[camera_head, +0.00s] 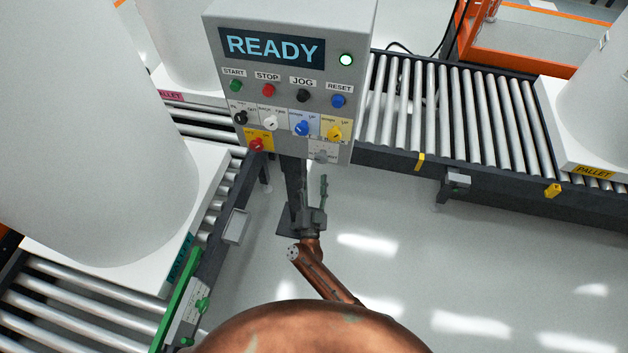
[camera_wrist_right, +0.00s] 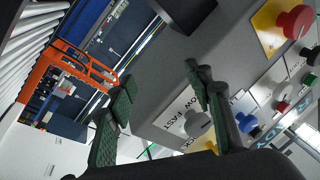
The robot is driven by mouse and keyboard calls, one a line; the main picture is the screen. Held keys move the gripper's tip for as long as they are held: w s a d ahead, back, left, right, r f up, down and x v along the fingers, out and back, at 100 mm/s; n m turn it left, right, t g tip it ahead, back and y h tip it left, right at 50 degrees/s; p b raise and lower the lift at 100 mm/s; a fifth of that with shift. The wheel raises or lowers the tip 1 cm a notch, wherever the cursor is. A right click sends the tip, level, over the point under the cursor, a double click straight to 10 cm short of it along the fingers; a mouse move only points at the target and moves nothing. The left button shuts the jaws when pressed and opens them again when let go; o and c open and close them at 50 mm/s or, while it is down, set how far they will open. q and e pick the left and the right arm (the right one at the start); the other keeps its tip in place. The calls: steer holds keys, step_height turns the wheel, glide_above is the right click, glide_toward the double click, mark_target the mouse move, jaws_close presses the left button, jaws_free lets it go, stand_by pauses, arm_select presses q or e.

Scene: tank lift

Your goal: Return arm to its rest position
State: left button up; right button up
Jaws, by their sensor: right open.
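My right gripper (camera_head: 313,194) is in front of and below the control panel (camera_head: 290,75), at the end of my copper arm. In the right wrist view my right gripper (camera_wrist_right: 160,78) has its two green-padded fingers spread apart with nothing between them. The grey slow/fast knob (camera_head: 321,156) sits at the panel's lower right; in the right wrist view the knob (camera_wrist_right: 197,123) shows just beyond the right finger. I cannot tell from these views whether a finger touches it. The panel display (camera_head: 272,48) reads READY, and a green lamp is lit. My left gripper is not in view.
Roller conveyors run left and right of the panel (camera_head: 450,110). Large white tanks stand at left (camera_head: 90,120) and right (camera_head: 600,100). A green bar (camera_head: 175,300) edges the lower-left conveyor. The floor (camera_head: 480,260) right of my arm is clear.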

steer(key=shift+f, duration=0.15)
stand_by(0.4)
